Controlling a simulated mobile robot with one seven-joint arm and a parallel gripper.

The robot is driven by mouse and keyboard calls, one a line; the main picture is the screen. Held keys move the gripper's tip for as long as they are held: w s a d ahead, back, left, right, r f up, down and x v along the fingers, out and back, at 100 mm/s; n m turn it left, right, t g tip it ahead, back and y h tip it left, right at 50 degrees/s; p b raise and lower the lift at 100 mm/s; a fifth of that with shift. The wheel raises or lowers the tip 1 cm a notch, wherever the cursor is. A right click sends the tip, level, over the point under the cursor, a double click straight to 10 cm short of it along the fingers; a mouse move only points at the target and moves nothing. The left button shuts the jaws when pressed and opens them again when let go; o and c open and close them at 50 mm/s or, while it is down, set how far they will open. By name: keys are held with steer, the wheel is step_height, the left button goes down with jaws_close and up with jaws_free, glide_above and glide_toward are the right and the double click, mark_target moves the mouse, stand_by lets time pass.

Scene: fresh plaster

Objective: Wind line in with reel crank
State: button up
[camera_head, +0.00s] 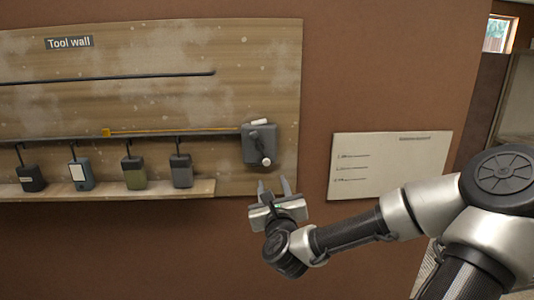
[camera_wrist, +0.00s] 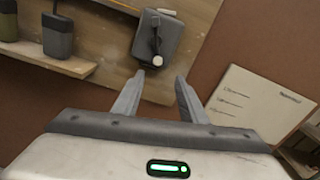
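The reel is a dark grey box (camera_head: 282,147) fixed at the right end of the wooden tool board. Its crank (camera_head: 256,140) is a dark arm with a pale round knob (camera_head: 266,161) at the lower end. A yellow line (camera_head: 175,131) runs left from the reel to a small yellow block (camera_head: 106,132). My gripper (camera_head: 274,183) is open and empty, just below the reel and apart from it. In the wrist view, the reel box (camera_wrist: 170,33) and the knob (camera_wrist: 157,61) show above and between my open fingers (camera_wrist: 159,84).
Several small tools, including a green one (camera_head: 134,173), hang by hooks above a wooden shelf (camera_head: 110,190) left of the reel. A dark bar (camera_head: 110,77) runs across the board. A white notice (camera_head: 388,161) is on the brown wall to the right.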

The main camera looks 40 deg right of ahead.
mark_target(267, 162)
steer(key=x, duration=0.7)
steer(key=b+x, duration=0.1)
steer(key=x, duration=0.7)
steer(key=shift+w+a+f, duration=0.1)
steer(key=shift+a+f, duration=0.1)
steer(key=shift+a, duration=0.05)
jaws_close()
steer(key=shift+n, duration=0.3)
